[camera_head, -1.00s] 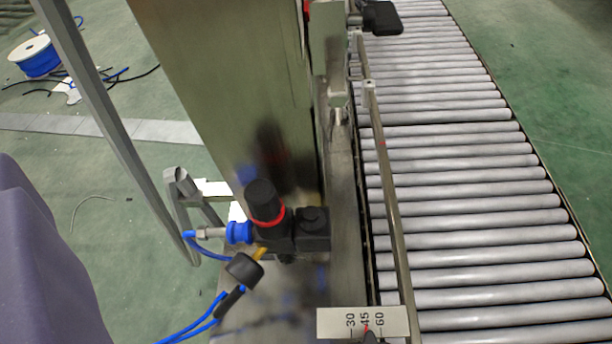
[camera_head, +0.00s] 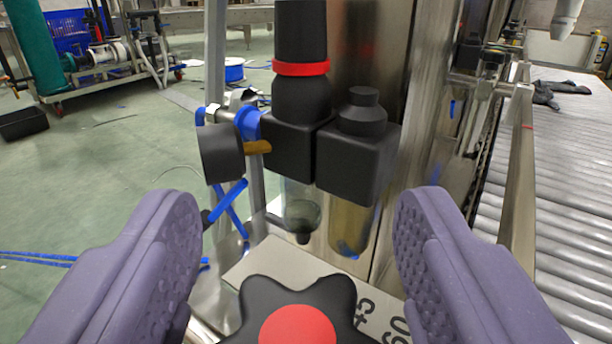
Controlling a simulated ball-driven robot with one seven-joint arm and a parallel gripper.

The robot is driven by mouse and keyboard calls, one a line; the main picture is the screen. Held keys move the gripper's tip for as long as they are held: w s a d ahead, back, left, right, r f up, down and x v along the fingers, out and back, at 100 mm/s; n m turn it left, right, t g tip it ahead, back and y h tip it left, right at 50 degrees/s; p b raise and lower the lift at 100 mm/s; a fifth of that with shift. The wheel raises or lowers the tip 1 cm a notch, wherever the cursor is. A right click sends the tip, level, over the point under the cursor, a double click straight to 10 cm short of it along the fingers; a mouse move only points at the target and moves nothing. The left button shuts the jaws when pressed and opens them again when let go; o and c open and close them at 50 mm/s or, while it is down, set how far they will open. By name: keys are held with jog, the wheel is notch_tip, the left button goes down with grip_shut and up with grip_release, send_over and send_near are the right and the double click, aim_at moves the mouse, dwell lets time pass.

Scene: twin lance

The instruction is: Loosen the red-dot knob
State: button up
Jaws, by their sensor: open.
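The red-dot knob (camera_head: 298,322) is a black, lobed knob with a round red centre, at the bottom middle of the view and cut off by the lower edge. It stands in front of a pale scale plate (camera_head: 262,262) with printed numbers, partly hidden by the knob. My gripper (camera_head: 298,240) is open, its two purple padded fingers apart to the left and right of the knob. Nothing is between the fingertips but the view beyond. I cannot tell how deep the knob sits between the fingers.
A black air regulator (camera_head: 300,130) with a red ring, a round gauge (camera_head: 220,153) and blue hoses stands close beyond the fingers, against a steel column (camera_head: 385,50). A roller conveyor (camera_head: 565,190) and its rail (camera_head: 520,170) run on the right. Green floor is open at left.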

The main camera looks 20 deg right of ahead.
jog(key=shift+w+d, duration=0.15)
jog(key=shift+w, duration=0.1)
jog(key=c, duration=1)
jog(key=shift+o, duration=0.2)
